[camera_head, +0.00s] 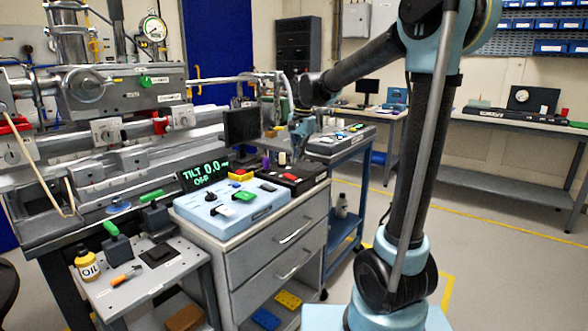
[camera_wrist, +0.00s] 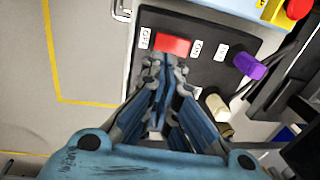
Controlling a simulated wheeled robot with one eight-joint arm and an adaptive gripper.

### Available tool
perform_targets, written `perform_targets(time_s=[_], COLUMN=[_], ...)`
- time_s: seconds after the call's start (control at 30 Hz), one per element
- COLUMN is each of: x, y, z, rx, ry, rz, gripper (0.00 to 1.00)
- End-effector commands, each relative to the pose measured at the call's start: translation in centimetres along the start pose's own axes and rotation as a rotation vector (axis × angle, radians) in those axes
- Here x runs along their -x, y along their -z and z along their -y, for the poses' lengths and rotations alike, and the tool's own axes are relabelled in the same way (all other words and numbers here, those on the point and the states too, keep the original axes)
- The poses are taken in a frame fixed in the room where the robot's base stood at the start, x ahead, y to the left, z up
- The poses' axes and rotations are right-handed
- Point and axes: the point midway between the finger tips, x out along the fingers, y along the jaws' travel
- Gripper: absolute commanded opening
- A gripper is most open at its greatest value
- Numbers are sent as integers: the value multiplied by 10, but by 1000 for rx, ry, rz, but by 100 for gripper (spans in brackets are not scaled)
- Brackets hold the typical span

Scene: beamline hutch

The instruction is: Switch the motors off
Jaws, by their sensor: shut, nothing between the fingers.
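A black control panel (camera_wrist: 195,20) in the wrist view carries a red rocker switch (camera_wrist: 173,45), with a label reading OFF on its left and another label on its right. A purple knob (camera_wrist: 249,66) and a cream knob (camera_wrist: 217,107) stand on the same panel. In the head view this black panel (camera_head: 313,179) sits on the grey drawer cabinet. My gripper (camera_wrist: 165,62) is shut and empty, its tips at the near edge of the red switch; I cannot tell whether they touch it. In the head view my gripper (camera_head: 299,155) points down over the panel.
A pale blue control box (camera_head: 235,215) with knobs and a green switch stands left of the panel. Behind it a display (camera_head: 205,172) reads TILT 0.0 and OFF. A dark monitor (camera_head: 242,126) stands behind. A blue cart (camera_head: 345,146) is close on the right.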

Motion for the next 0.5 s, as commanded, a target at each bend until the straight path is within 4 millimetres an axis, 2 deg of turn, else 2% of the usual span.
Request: perform_targets(time_s=[0.1,0.3,0.5], x=[24,57,76], y=[0,0,1], z=[-3,-7,-8], rx=[-1,-1,-1], ry=[0,-1,-1], rz=[-1,-2,-2], gripper=[0,0,0])
